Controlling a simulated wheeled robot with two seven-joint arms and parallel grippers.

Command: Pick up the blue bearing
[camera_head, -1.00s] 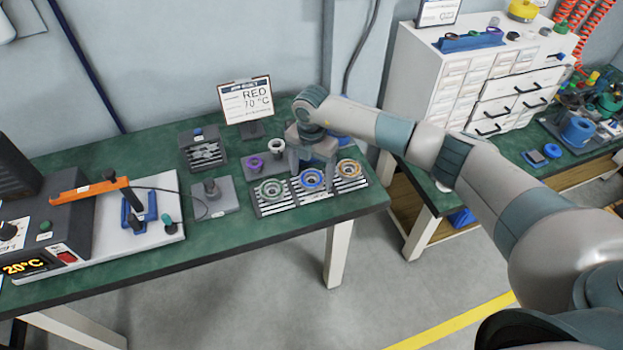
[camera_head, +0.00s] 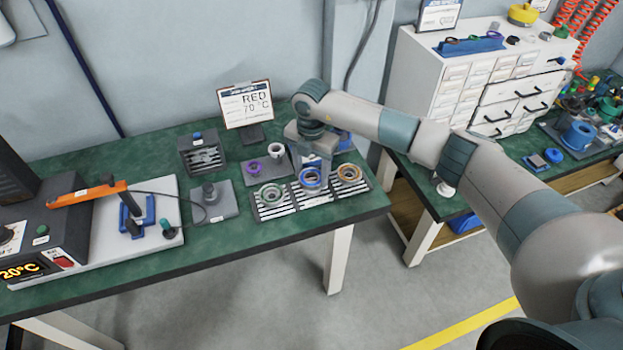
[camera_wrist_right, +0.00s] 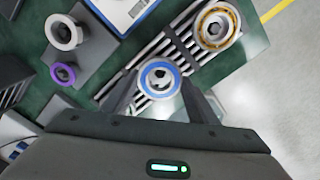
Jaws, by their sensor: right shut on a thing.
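The blue bearing (camera_wrist_right: 159,79) has a blue ring and a pale metal centre. In the right wrist view it lies between the two fingers of my right gripper (camera_wrist_right: 158,98), which is shut on it. In the head view the blue bearing (camera_head: 310,178) shows just below my right gripper (camera_head: 313,172), over the middle slatted tray (camera_head: 315,196). I cannot tell whether it still touches the tray. My left gripper is not in view.
A green bearing (camera_head: 270,193) is on the left and an orange one (camera_head: 349,173) on the right. A purple ring (camera_head: 254,166) and a white ring (camera_head: 277,150) stand behind. A sign (camera_head: 246,104) reads RED 70 °C. The bench front edge is close.

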